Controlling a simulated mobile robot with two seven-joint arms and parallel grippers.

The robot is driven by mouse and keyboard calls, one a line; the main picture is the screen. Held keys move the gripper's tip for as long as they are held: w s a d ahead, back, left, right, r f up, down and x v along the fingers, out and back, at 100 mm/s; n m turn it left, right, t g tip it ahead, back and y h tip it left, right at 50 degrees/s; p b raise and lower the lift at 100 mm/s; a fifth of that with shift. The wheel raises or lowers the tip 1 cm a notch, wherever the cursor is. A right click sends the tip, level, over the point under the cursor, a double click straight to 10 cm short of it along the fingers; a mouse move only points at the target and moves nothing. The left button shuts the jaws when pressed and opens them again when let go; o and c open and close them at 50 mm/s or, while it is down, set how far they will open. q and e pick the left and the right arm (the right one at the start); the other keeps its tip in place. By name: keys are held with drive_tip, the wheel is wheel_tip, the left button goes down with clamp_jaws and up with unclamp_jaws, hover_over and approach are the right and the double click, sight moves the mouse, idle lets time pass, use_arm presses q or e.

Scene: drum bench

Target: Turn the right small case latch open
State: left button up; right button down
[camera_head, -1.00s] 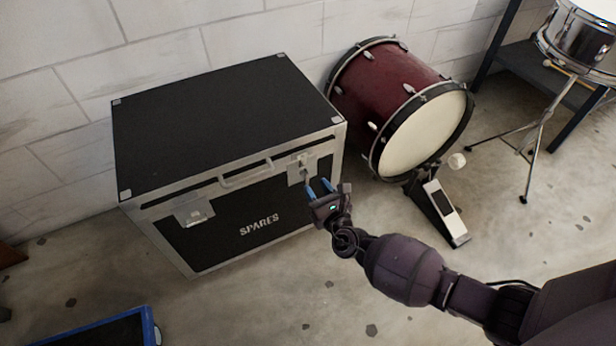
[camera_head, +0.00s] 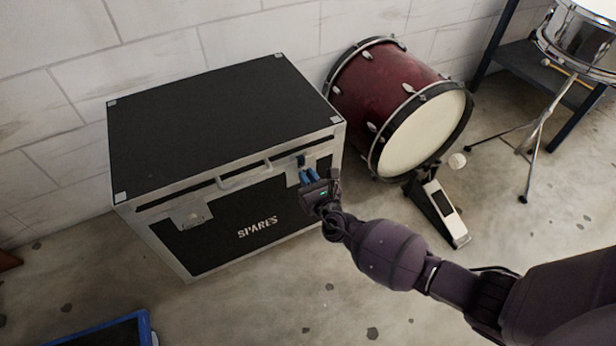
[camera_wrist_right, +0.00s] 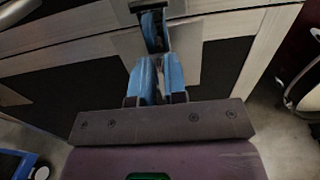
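The black case marked SPARES (camera_head: 225,110) has silver edges and stands against the wall. Its right latch (camera_head: 293,176) is on the front near the right corner, mostly hidden behind my right gripper (camera_head: 302,163). My right gripper's blue fingers are close together at the latch. The left latch (camera_head: 192,214) lies flat on the front. My left gripper is not in view.
A handle (camera_head: 245,176) sits between the latches. A dark red bass drum (camera_head: 385,88) with a pedal (camera_head: 440,212) stands right of the case.

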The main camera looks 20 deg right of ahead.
drive_tip(key=shift+m, duration=0.3)
drive_tip(key=m, duration=0.3)
drive_tip(key=shift+d+f+m, duration=0.1)
drive_tip(key=shift+d+m, duration=0.3)
drive_tip(key=shift+d+f+m, duration=0.2)
drive_tip(key=shift+f+m, duration=0.15)
drive_tip(key=shift+m, duration=2)
drive_tip(key=shift+d+f+m, duration=0.2)
drive_tip(key=shift+f+m, duration=0.1)
drive_tip(key=shift+m, duration=2.1)
drive_tip(key=shift+d+f+m, duration=0.2)
drive_tip(key=shift+f+m, duration=0.15)
drive_tip(key=shift+m, duration=2)
drive_tip(key=c, duration=1.2)
unclamp_jaws()
drive_tip(key=shift+o, duration=0.2)
